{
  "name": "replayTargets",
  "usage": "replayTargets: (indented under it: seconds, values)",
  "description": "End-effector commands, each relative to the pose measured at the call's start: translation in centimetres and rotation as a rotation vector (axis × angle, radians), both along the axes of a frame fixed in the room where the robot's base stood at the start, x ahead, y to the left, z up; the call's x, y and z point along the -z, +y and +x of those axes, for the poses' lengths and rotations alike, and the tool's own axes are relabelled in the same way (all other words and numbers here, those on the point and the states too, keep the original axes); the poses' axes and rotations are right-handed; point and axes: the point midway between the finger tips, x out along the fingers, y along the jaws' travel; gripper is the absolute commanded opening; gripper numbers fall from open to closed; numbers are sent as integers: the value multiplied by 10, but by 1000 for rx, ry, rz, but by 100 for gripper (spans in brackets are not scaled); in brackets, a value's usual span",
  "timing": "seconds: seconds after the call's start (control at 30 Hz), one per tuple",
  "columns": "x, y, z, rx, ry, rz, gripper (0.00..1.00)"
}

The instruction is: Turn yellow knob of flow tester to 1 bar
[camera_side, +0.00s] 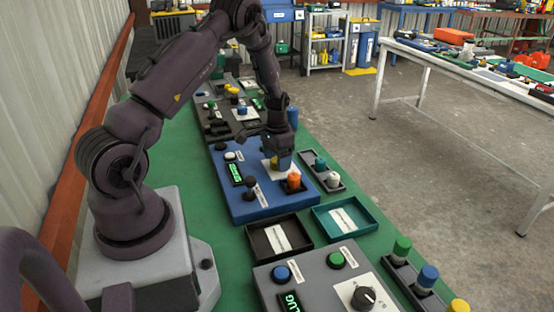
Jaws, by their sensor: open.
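My gripper (279,152) points down over the right part of a blue panel (240,205), low at a pale dial plate (268,171). Its jaws are open. A small yellow part (285,162) shows right at the fingertips, likely the yellow knob; the gripper hides most of it. I cannot tell whether the fingers touch it, nor read the dial setting. The blue panel also has a green lit display (236,173), a white button (230,156), a black lever (250,187) and an orange knob (294,180). Its labels are too small to read, so its name is unclear.
A grey panel (320,262) with a black dial (363,297) stands in front. A black tray (255,241) and a teal tray (345,218) lie between the panels. A rack (335,181) with teal and white plugs is at the right. Another dark panel (225,120) stands behind.

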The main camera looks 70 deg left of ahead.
Motion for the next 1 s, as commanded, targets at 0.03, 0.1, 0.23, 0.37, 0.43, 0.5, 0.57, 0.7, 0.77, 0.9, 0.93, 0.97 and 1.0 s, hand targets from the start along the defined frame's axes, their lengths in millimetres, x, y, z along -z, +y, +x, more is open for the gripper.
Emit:
replayTargets:
  seconds: [0.03,0.1,0.23,0.37,0.43,0.5,0.57,0.7,0.77,0.9,0.93,0.97,1.0]
  values:
    - [3,0,0,0,0,0,67]
    - [5,0,0,0,0,0,67]
    - [6,0,0,0,0,0,67]
    - [5,0,0,0,0,0,65]
    - [5,0,0,0,0,0,49]
    - [5,0,0,0,0,0,33]
    - [5,0,0,0,0,0,19]
    - [5,0,0,-2,0,0,18]
    - [5,0,0,-6,0,0,18]
    - [5,0,0,-37,0,0,18]
    - [5,0,0,-47,0,0,18]
    - [5,0,0,-60,1,0,18]
    - [5,0,0,-80,1,0,18]
